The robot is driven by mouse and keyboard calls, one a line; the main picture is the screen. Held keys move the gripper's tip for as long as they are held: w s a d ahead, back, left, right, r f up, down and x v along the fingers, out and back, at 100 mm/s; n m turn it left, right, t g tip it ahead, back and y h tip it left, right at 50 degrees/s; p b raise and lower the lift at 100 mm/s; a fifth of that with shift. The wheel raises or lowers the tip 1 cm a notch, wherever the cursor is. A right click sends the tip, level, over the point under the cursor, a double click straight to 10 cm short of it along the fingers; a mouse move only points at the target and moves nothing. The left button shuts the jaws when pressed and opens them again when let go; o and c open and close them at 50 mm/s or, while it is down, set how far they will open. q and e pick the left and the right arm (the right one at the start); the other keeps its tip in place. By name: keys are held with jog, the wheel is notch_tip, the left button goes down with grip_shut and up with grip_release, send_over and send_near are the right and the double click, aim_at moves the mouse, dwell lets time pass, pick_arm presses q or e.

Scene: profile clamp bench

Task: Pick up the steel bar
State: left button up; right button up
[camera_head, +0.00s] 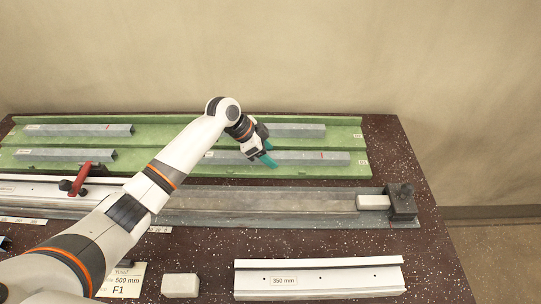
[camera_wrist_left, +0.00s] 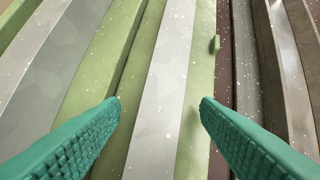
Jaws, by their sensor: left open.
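Several grey steel bars lie on the green rack: back left (camera_head: 80,130), front left (camera_head: 65,155), back right (camera_head: 297,131) and front right (camera_head: 305,158). The pictures do not single one out by name. My left gripper (camera_head: 268,160) is open, with teal ribbed fingers, at the front right bar and hiding part of it. In the left wrist view the fingers (camera_wrist_left: 160,108) stand apart on either side of a light grey bar (camera_wrist_left: 165,65), with nothing gripped. Another bar (camera_wrist_left: 45,70) lies left of them. My right gripper is not in view.
The green rack (camera_head: 190,170) has raised ledges. In front runs a long metal channel (camera_head: 270,220) with a dark end block (camera_head: 401,201) and a light block (camera_head: 372,202). A red-handled clamp (camera_head: 80,180), a 350 mm profile (camera_head: 330,268) and a pale block (camera_head: 181,285) are nearby.

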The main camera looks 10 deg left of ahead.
pick_arm(q)
grip_shut()
jog(key=shift+r, duration=0.2)
dwell(0.3)
